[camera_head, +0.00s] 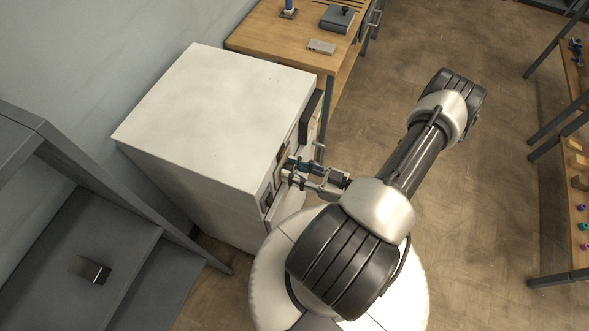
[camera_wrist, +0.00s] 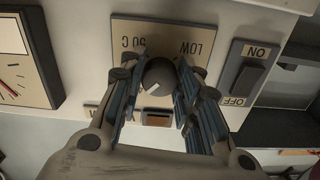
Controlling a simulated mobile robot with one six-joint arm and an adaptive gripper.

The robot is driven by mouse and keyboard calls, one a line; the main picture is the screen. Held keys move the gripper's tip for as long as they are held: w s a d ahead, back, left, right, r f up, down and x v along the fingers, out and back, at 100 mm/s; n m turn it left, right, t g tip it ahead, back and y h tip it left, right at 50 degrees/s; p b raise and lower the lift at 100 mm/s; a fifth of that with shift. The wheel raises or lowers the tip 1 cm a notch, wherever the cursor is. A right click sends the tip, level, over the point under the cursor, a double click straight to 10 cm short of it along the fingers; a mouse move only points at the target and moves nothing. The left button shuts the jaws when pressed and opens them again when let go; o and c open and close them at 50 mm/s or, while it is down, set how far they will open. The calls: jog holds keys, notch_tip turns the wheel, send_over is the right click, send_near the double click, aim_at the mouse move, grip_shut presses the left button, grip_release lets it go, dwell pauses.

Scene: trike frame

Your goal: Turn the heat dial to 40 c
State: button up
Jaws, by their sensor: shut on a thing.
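The heat dial (camera_wrist: 160,77) is a round dark knob with a pale pointer mark, on a tan plate (camera_wrist: 150,29) lettered LOW and 50 C, upside down in the wrist view. The pointer slants toward the lower left in that view. Other scale marks are hidden behind my fingers, so I cannot read the setting. My gripper (camera_wrist: 158,88) is shut on the dial, one finger on each side. In the head view my gripper (camera_head: 288,173) reaches the front of a white cabinet (camera_head: 225,110); the dial itself is hidden there.
A rocker switch (camera_wrist: 247,76) marked ON and OFF sits right of the dial in the wrist view. A gauge with red marks (camera_wrist: 14,82) is at the left. A small orange-brown window (camera_wrist: 157,119) lies below the dial. A wooden bench (camera_head: 270,35) stands behind the cabinet.

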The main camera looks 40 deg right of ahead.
aim_at(280, 148)
jog(key=shift+m, duration=0.4)
jog(key=o, duration=1.1)
jog(key=shift+c, duration=0.2)
jog(key=shift+r, duration=0.1)
notch_tip(280, 148, up, 10)
jog(key=shift+f, duration=0.1)
dwell(0.3)
